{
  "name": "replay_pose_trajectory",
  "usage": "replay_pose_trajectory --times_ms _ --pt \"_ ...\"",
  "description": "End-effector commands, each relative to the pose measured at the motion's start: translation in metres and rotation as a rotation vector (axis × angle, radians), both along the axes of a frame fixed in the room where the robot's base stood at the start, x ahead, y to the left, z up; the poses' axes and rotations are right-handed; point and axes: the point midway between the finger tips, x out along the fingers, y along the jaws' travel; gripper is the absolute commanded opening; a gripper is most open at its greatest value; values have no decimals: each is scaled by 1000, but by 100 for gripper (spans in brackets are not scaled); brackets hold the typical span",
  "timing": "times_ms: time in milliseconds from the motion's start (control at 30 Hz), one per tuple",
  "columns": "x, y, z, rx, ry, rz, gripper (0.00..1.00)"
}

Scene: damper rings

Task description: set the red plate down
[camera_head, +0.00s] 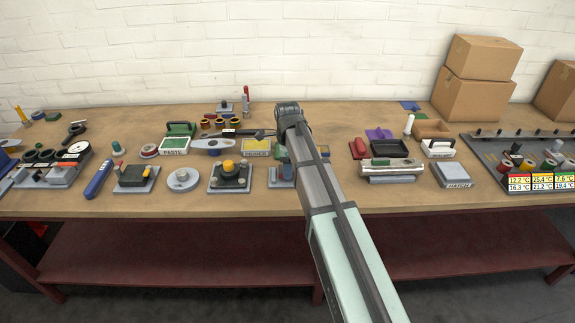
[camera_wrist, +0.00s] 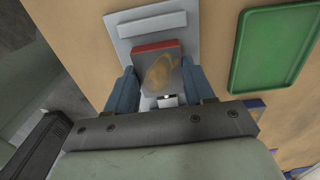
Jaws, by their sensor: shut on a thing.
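The red plate (camera_wrist: 155,47) shows in the wrist view as a red edge along the far side of a grey face with a brown smear. My gripper (camera_wrist: 161,86) is shut on it, with one blue finger on each side. Beneath or just beyond it lies a light grey base (camera_wrist: 122,45) with a raised bar (camera_wrist: 152,24) across its far end. I cannot tell whether the plate touches this base. In the head view my arm hides the fingers and the red plate.
A green tray (camera_wrist: 272,48) lies right of the base in the wrist view. In the head view, a knobbed fixture (camera_head: 230,178) and a round grey disc (camera_head: 183,180) stand left of my arm. A clamp-like block (camera_head: 391,167) and a HATCH box (camera_head: 452,174) stand to the right.

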Motion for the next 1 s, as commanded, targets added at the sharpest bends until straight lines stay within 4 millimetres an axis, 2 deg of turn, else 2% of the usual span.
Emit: replay_pose_trajectory --times_ms 1000 --pt "0 0 -11 0 -1 0 3"
